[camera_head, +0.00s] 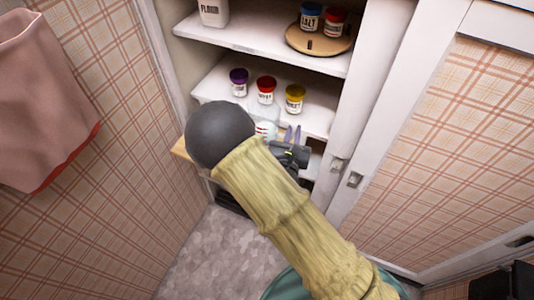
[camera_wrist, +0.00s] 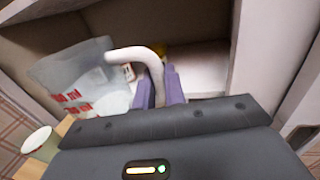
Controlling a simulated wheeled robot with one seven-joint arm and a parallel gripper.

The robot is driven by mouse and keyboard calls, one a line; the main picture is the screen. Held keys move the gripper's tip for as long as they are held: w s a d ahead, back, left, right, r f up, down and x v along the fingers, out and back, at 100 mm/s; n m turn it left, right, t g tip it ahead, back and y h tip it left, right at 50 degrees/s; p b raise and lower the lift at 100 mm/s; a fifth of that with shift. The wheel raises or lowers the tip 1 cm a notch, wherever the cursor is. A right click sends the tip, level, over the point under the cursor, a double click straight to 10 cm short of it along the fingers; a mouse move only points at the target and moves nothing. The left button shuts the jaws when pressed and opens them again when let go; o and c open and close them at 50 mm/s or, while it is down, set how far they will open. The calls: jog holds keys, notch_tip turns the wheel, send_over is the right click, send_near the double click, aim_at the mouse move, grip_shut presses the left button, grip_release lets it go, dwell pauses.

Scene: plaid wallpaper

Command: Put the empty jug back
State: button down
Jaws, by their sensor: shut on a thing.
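The jug (camera_wrist: 72,85) is clear with red lettering and a thick white handle. It fills the left of the wrist view. My gripper (camera_wrist: 162,84) is shut on the handle, with one purple finger on each side of it. In the head view my gripper (camera_head: 292,136) is in front of the cupboard, just below the shelf with the small jars. Only a small white part of the jug (camera_head: 263,130) shows there; my own arm hides the rest. I cannot tell whether the jug's base touches anything.
Jars with purple (camera_head: 239,77), red (camera_head: 266,84) and yellow (camera_head: 295,92) lids stand on the middle shelf (camera_head: 222,76). Above are a white flour container (camera_head: 214,14) and a wooden turntable (camera_head: 300,41) with jars. A pale green cup (camera_wrist: 38,143) stands lower left. Cupboard sides flank the opening.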

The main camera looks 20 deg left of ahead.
jog(key=shift+f, duration=2.95)
jog(key=shift+f, duration=2.05)
jog(key=shift+f, duration=0.1)
jog(key=c, duration=1.5)
grip_release()
jog(key=shift+o, duration=0.2)
jog(key=shift+s, duration=0.1)
jog(key=s+d+b, duration=0.1)
jog(key=s, duration=1)
jog(key=shift+s+d+b, duration=0.25)
jog(key=shift+s+b, duration=0.05)
jog(key=shift+s, duration=0.1)
